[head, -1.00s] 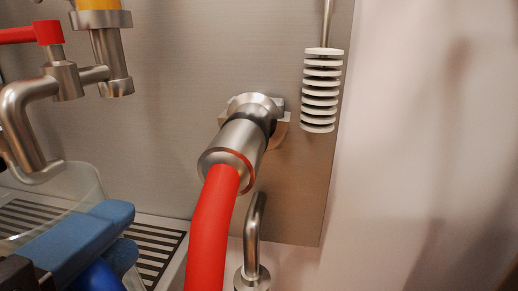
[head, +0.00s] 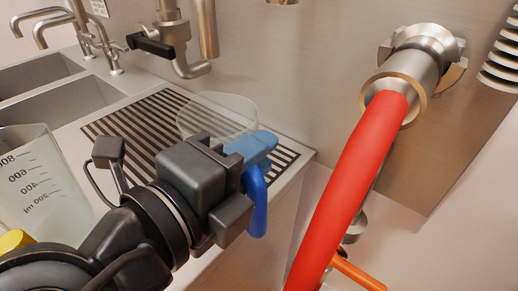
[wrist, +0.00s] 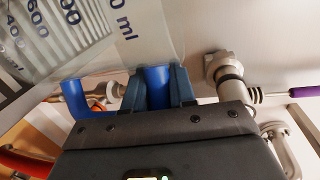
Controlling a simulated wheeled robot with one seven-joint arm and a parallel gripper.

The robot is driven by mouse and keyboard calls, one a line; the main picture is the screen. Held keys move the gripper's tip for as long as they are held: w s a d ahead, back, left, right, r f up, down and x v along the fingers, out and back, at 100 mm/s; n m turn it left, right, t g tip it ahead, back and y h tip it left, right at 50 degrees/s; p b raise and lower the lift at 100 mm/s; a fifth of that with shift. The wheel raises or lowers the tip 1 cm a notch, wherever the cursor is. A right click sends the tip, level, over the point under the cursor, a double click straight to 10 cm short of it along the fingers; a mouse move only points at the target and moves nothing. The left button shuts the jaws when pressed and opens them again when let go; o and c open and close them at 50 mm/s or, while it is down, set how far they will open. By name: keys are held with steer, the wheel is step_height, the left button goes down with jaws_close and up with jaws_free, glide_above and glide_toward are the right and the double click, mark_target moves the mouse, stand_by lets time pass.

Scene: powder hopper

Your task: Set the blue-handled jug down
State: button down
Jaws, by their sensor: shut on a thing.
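My gripper (head: 255,152) is shut on the bright blue handle (head: 259,205) of a clear jug (head: 208,118). In the wrist view the handle (wrist: 158,88) stands between the blue-grey finger pads (wrist: 158,72). The jug's transparent body, with ml marks, fills the upper left of the wrist view (wrist: 100,35). In the head view the jug is beyond the fingers, over the slotted drainer (head: 165,117). Its lower part is partly hidden by my gripper, and I cannot tell whether its base touches the drainer.
Another clear graduated vessel (head: 38,185) stands at the left, with a yellow thing (head: 16,240) near it. Sinks (head: 35,90) and taps (head: 85,30) lie beyond. A red hose (head: 350,180) hangs from a steel fitting on the right. Pipes with a black-handled valve (head: 150,43) stand above the drainer.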

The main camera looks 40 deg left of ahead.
steer(key=shift+f, duration=0.1)
steer(key=c, duration=0.9)
jaws_free()
steer(key=s, duration=0.4)
steer(key=s+r+b, duration=0.1)
steer(key=s, duration=0.3)
steer(key=s+r, duration=0.1)
steer(key=s, duration=0.2)
steer(key=shift+s+a+r, duration=0.15)
steer(key=shift+s+r, duration=0.05)
steer(key=shift+s, duration=0.2)
